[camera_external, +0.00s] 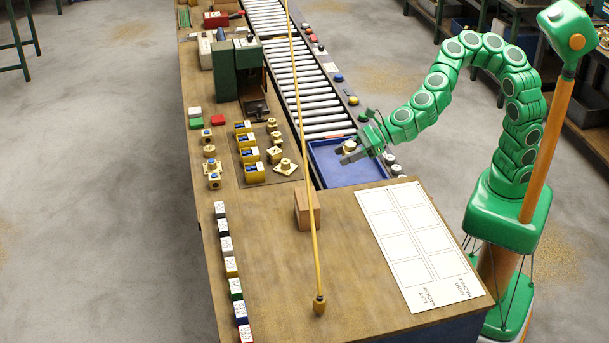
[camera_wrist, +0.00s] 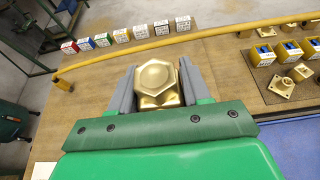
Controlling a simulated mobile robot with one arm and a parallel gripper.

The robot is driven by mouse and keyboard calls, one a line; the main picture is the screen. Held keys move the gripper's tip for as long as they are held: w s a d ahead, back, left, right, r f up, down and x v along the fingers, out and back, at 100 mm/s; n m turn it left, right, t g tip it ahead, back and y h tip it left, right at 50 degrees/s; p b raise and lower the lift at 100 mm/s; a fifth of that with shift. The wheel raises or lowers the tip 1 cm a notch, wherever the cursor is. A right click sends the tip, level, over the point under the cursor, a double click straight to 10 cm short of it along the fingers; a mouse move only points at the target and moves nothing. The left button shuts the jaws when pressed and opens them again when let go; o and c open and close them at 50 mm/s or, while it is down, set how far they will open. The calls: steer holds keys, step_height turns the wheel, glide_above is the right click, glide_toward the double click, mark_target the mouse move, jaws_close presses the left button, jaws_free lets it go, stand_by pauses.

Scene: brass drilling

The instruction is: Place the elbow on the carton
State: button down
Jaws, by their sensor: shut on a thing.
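My gripper (camera_wrist: 158,82) is shut on a brass piece with hexagonal faces, the elbow (camera_wrist: 155,75), which sits between its two grey fingers. In the external view my gripper (camera_external: 356,155) holds the elbow (camera_external: 349,147) over the blue tray at the end of the roller conveyor. I cannot tell its height above the tray. The carton (camera_external: 307,209) is a small plain brown box standing on the bench, to the lower left of my gripper. I cannot make out the carton in the wrist view.
A thin yellow rod (camera_external: 308,180) crosses the bench near the carton. A white printed sheet (camera_external: 408,228) lies to the right. Yellow bins and brass parts on a dark mat (camera_external: 290,175) lie behind.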

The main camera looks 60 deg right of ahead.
glide_above(301, 199)
steer(key=s+d, duration=0.3)
steer(key=s, duration=0.1)
step_height(301, 199, down, 4)
steer(key=w+f, duration=0.1)
steer(key=w+a+f, duration=0.1)
steer(key=f, duration=0.1)
steer(key=shift+w+a+f, duration=0.85)
steer(key=shift+w+f, duration=0.15)
steer(key=shift+f, duration=0.25)
steer(key=shift+a+f, duration=0.1)
steer(key=shift+f, duration=1.5)
steer(key=c, duration=0.5)
jaws_free()
steer(key=shift+f, duration=0.15)
steer(key=shift+r, duration=0.2)
steer(key=v, duration=1.2)
steer(key=shift+f, duration=0.15)
